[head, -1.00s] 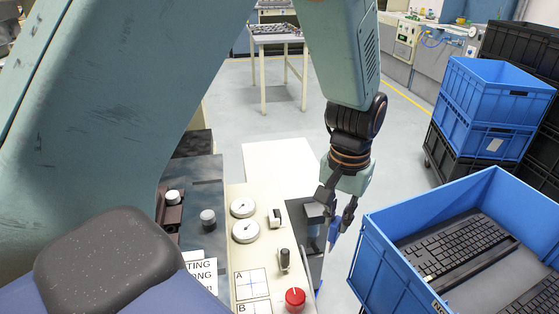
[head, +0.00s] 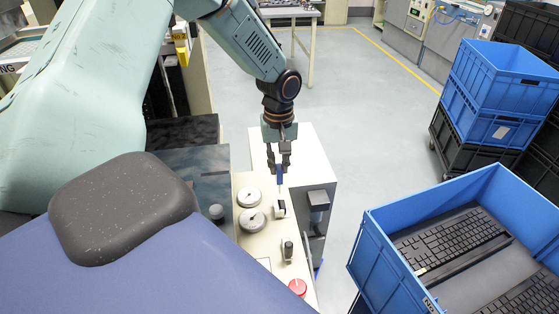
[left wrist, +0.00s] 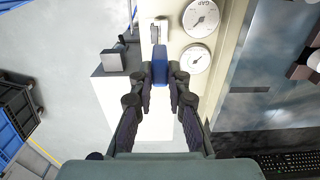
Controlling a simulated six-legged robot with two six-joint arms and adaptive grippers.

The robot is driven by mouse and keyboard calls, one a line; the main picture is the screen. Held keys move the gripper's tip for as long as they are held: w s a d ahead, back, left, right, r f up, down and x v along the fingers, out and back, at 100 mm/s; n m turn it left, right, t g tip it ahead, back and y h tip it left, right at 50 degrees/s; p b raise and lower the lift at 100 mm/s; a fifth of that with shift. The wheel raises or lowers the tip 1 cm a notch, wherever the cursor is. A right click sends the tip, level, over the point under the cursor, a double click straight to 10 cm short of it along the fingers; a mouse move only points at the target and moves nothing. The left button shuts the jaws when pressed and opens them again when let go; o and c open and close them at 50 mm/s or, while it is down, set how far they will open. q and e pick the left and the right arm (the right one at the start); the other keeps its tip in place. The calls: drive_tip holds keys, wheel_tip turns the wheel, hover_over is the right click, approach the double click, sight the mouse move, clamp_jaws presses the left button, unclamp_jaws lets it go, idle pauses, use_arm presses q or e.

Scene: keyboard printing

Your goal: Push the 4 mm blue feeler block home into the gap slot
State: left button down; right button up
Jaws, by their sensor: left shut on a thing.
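My left gripper (head: 279,168) is shut on the blue feeler block (head: 279,180), which hangs below the fingertips above the far part of the cream panel. In the left wrist view the block (left wrist: 160,70) sits between the two fingers. A small pale fitting with a dark face (head: 280,208), which looks like the gap slot, stands on the panel just below the block in the head view. It also shows in the left wrist view (left wrist: 155,31), just beyond the block. The block looks apart from it, though the exact clearance is unclear. My right gripper is not in view.
Two round gauges (head: 250,220) sit left of the fitting. A black-topped lever (head: 288,249) and a red button (head: 297,287) are nearer. A grey box (head: 318,200) is to the right. A blue crate of keyboards (head: 378,255) stands at right; open floor lies behind.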

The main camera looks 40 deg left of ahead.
sight(279, 177)
use_arm(q)
drive_tip(key=shift+s+d+r, duration=0.15)
drive_tip(key=shift+d+r, duration=0.1)
drive_tip(key=shift+d, duration=0.05)
drive_tip(key=shift+a+f+p, duration=0.15)
drive_tip(key=shift+a+p, duration=0.15)
drive_tip(key=shift+p, duration=0.15)
drive_tip(key=shift+w+a+f, duration=0.15)
drive_tip(key=shift+w+f, duration=0.05)
drive_tip(key=shift+f, duration=0.8)
drive_tip(key=shift+s+d+f+b, duration=0.1)
drive_tip(key=shift+d+f+b, duration=0.1)
drive_tip(key=shift+f+b, duration=0.25)
drive_tip(key=shift+d+f+b, duration=0.15)
drive_tip(key=shift+f+b, duration=0.15)
drive_tip(key=shift+f, duration=0.15)
drive_tip(key=shift+a+f, duration=0.3)
drive_tip(key=shift+f, duration=0.5)
drive_tip(key=shift+d+r, duration=0.2)
drive_tip(key=shift+d, duration=0.05)
drive_tip(key=shift+a+f, duration=0.1)
drive_tip(key=shift+a, duration=0.1)
